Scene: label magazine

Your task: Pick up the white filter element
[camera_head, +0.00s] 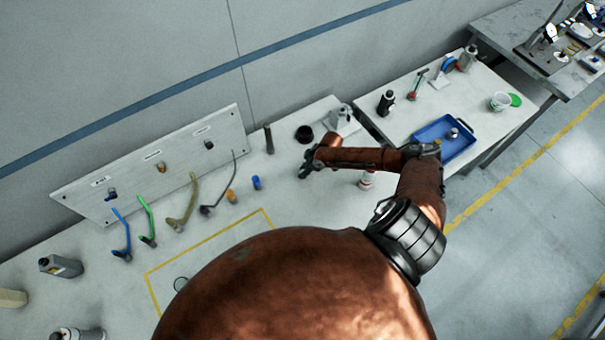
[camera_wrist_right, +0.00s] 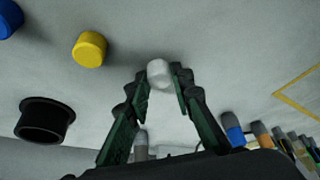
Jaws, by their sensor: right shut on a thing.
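The white filter element (camera_wrist_right: 158,73) is a short, pale cylinder between the fingertips of my right gripper (camera_wrist_right: 163,75) in the right wrist view. The gripper is shut on it, one finger at each side. I cannot tell whether the element touches the bench or hangs just above it. In the head view my right gripper (camera_head: 306,170) is over the bench, in front of the black flanged cap, and I cannot make out the element there. My left gripper is not in view.
A yellow cylinder (camera_wrist_right: 89,50), a blue cylinder (camera_wrist_right: 8,20) and a black flanged cap (camera_wrist_right: 44,122) stand nearby. The head view shows another blue piece (camera_head: 256,183), an orange piece (camera_head: 232,196), a labelled board (camera_head: 135,175) with hoses, and a blue tray (camera_head: 462,150) rightward.

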